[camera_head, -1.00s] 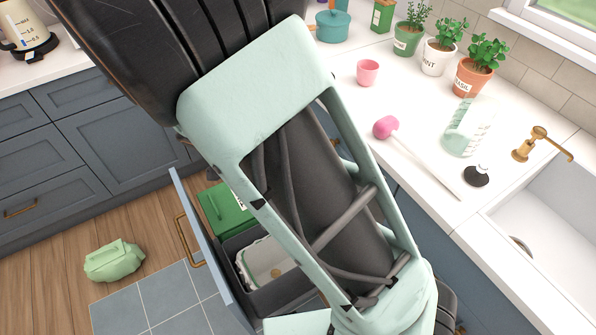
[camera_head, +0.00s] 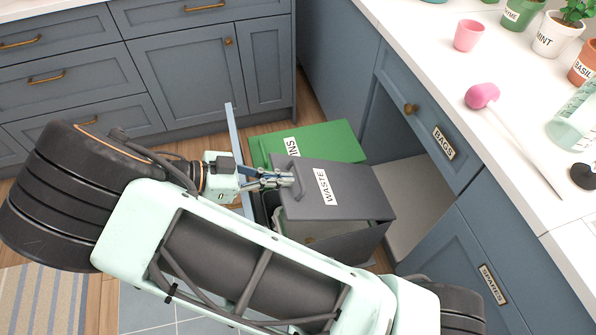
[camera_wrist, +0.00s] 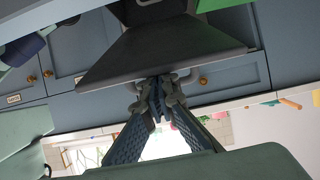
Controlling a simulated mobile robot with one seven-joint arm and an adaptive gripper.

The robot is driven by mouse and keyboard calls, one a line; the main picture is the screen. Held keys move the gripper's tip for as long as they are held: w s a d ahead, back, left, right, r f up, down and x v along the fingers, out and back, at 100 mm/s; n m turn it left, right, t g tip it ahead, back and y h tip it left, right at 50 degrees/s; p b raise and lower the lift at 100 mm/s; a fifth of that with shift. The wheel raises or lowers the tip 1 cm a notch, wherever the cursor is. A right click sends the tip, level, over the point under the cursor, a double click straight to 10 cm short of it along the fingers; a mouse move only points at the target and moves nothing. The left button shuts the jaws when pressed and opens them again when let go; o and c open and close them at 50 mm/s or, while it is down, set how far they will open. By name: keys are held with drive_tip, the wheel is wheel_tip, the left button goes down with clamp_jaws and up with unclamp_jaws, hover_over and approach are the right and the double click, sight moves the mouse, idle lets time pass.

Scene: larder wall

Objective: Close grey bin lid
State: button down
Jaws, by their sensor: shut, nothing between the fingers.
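The grey bin lid (camera_head: 345,190), labelled WASTE, slants over the grey bin (camera_head: 350,243) in the pulled-out drawer. It is partly raised: a gap below its near edge shows a pale liner inside the bin. My gripper (camera_head: 287,180) is shut and empty at the lid's left edge, beside a small handle; whether it touches is hard to tell. In the wrist view the dark lid (camera_wrist: 165,55) spans the picture just beyond my closed fingertips (camera_wrist: 158,88).
A green bin lid (camera_head: 320,142) lies behind the grey one, apparently closed. The drawer front (camera_head: 233,135) stands upright left of the bins. A cabinet with a BAGS drawer (camera_head: 430,125) and the white counter (camera_head: 420,50) are on the right.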

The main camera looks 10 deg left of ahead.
drive_tip(key=shift+s+a+f+b, duration=0.15)
drive_tip(key=shift+a+f+b, duration=0.25)
drive_tip(key=shift+f, duration=0.3)
drive_tip(key=shift+s+a+f+b, duration=0.15)
drive_tip(key=shift+a+f+b, duration=0.2)
drive_tip(key=shift+f, duration=0.4)
drive_tip(key=shift+s+a+f+b, duration=0.15)
drive_tip(key=shift+a+f+b, duration=0.25)
drive_tip(key=shift+f, duration=0.3)
